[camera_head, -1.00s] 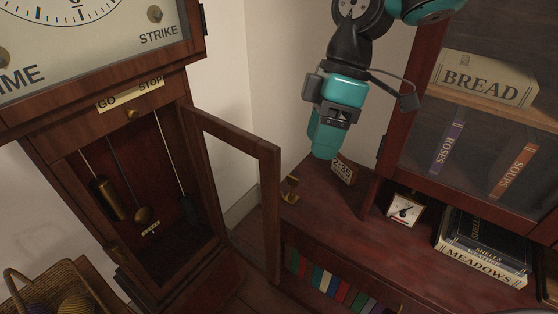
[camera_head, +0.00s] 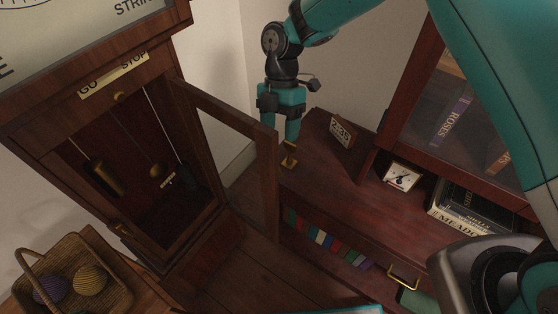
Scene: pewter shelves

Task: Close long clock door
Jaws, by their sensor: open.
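The tall clock (camera_head: 110,110) stands at the left, with its long wooden-framed door (camera_head: 268,185) standing open, swung out to the right. Inside the open case hang brass weights and a pendulum (camera_head: 156,171). A small brass fitting (camera_head: 290,158) shows just right of the door's free edge; I cannot tell whether it is the door's handle. My gripper (camera_head: 292,138) is open and empty, pointing down just beyond the door's free edge, right above the brass fitting. I cannot tell whether it touches either.
A low dark-red cabinet (camera_head: 340,195) right of the door holds a small sign (camera_head: 342,132), a square dial (camera_head: 401,177) and books (camera_head: 468,212). A glazed bookcase (camera_head: 425,95) rises behind. A wicker basket (camera_head: 108,262) with yarn balls stands at lower left. Bare floor lies below the door.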

